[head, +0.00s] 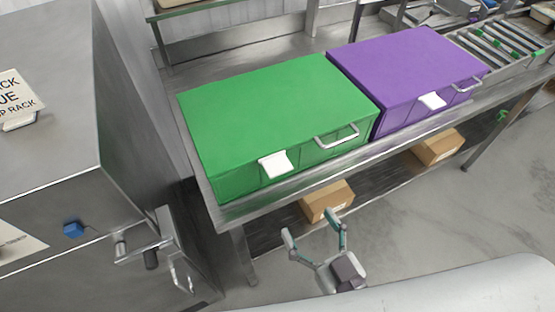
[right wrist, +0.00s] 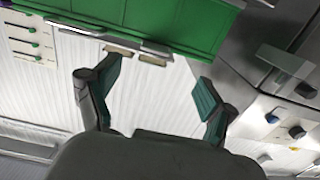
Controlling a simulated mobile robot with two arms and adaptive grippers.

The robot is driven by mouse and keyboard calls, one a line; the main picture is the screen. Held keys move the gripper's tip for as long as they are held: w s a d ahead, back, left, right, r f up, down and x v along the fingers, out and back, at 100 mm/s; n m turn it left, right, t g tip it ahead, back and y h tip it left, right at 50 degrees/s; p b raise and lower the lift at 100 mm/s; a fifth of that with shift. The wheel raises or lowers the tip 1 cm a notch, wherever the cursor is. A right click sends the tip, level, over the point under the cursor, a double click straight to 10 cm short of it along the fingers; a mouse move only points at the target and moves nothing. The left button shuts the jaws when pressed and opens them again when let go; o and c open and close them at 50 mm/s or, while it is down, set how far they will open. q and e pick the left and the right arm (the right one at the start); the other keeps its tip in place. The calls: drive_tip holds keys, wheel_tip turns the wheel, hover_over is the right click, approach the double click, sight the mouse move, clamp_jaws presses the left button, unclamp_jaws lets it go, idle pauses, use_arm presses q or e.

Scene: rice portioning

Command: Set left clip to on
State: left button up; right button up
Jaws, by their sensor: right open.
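No part is clearly marked as the left clip. A metal latch-like fitting (head: 150,243) sits on the steel cabinet at left in the head view. The green box (head: 270,110) has a white tab (head: 275,164) on its front. My right gripper (head: 313,228) is open and empty in front of the bench, below the green box and apart from it. In the right wrist view its spread fingers (right wrist: 155,75) have nothing between them. A green surface (right wrist: 180,22) is at the top there. My left gripper is out of view.
A purple box (head: 400,70) stands right of the green one on the steel bench (head: 215,205). Cardboard boxes (head: 325,202) rest on the lower shelf. A large steel cabinet (head: 60,120) stands at left. The floor (head: 450,215) at right is clear.

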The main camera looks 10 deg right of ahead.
sight(282, 173)
drive_tip(key=p+x, duration=0.1)
drive_tip(key=x, duration=0.3)
drive_tip(key=r+p+x, duration=0.1)
drive_tip(key=x, duration=0.3)
drive_tip(key=p+x, duration=0.1)
drive_tip(key=x, duration=0.3)
drive_tip(key=shift+w+d+r, duration=0.2)
drive_tip(key=shift+d, duration=0.05)
drive_tip(key=shift+w+a+f+p, duration=0.2)
drive_tip(key=shift+w+p, duration=0.15)
drive_tip(key=shift+w, duration=0.3)
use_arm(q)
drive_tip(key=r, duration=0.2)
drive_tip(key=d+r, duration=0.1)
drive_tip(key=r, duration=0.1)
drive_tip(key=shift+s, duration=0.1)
